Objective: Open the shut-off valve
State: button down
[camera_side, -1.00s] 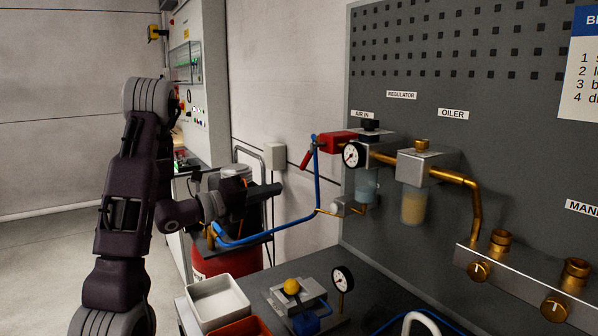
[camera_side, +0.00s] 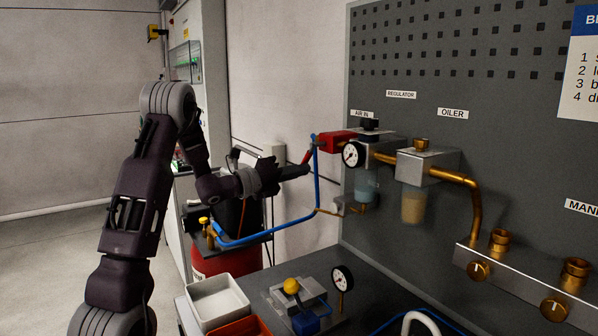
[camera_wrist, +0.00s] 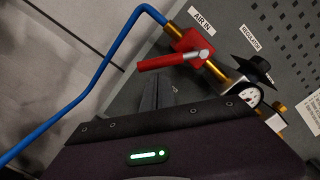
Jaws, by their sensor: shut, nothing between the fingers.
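The shut-off valve is a red block (camera_side: 338,142) on the air line below the AIR IN label. Its red lever (camera_side: 307,156) hangs down and to the left from the block. In the wrist view the red valve body (camera_wrist: 192,42) sits at the upper middle, with the red lever (camera_wrist: 160,63) reaching left from a silver pivot. My gripper (camera_side: 306,171) is shut and empty, its tips close to the lower end of the lever. In the wrist view the closed fingers (camera_wrist: 157,84) point up just below the lever. Whether they touch it I cannot tell.
A blue pipe (camera_side: 317,185) rises beside the lever and runs down left. A gauge (camera_side: 352,154), regulator bowl (camera_side: 366,186) and oiler (camera_side: 414,204) stand to the right. A white bin (camera_side: 217,300) and a small fixture (camera_side: 303,300) are on the bench below.

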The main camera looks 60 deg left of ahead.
jog(key=shift+a+r+m, duration=0.15)
jog(key=shift+a+m, duration=0.2)
jog(key=shift+m, duration=0.15)
dwell(0.3)
jog(key=shift+a+r+m+h, duration=0.1)
jog(key=shift+a+r+m, duration=0.6)
jog(key=shift+m, duration=0.95)
jog(key=shift+a+r+m+h, duration=0.1)
jog(key=shift+a+r+m, duration=0.6)
jog(key=shift+m, duration=1)
jog(key=shift+a+r+m+h, duration=0.1)
jog(key=shift+a+r+m, duration=0.55)
jog(key=shift+m, duration=1)
jog(key=shift+d+r, duration=0.1)
jog(key=shift+r, duration=0.05)
